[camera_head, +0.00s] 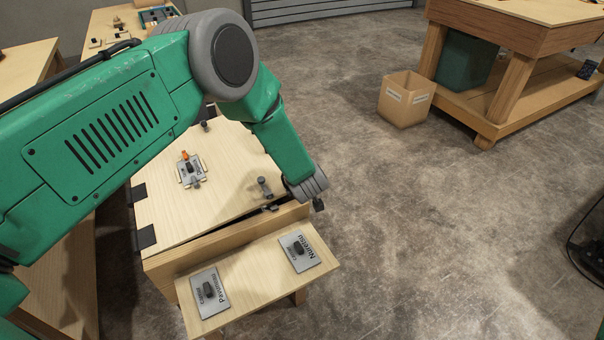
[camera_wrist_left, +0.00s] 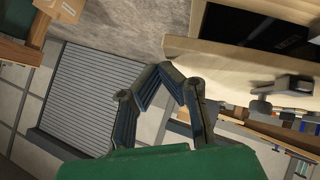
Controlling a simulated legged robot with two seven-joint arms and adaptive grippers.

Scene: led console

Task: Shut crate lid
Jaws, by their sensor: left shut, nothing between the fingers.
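The wooden crate (camera_head: 185,254) stands below my left arm in the head view. Its pale lid (camera_head: 225,172) lies over the top, with black hinges along the left side. A thin dark gap shows between the lid and the crate's front edge. A small knob (camera_head: 264,186) stands on the lid near its right corner. My left gripper (camera_head: 319,204) is at the crate's right front corner, mostly hidden behind my wrist; contact cannot be told. In the wrist view the left gripper's fingers (camera_wrist_left: 170,76) are shut and empty. My right gripper is not in view.
A front panel (camera_head: 258,282) with two labelled switches juts from the crate. A switch plate (camera_head: 190,170) sits on the lid. A cardboard box (camera_head: 406,98) and a wooden workbench (camera_head: 505,30) stand at the upper right. The floor right of the crate is clear.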

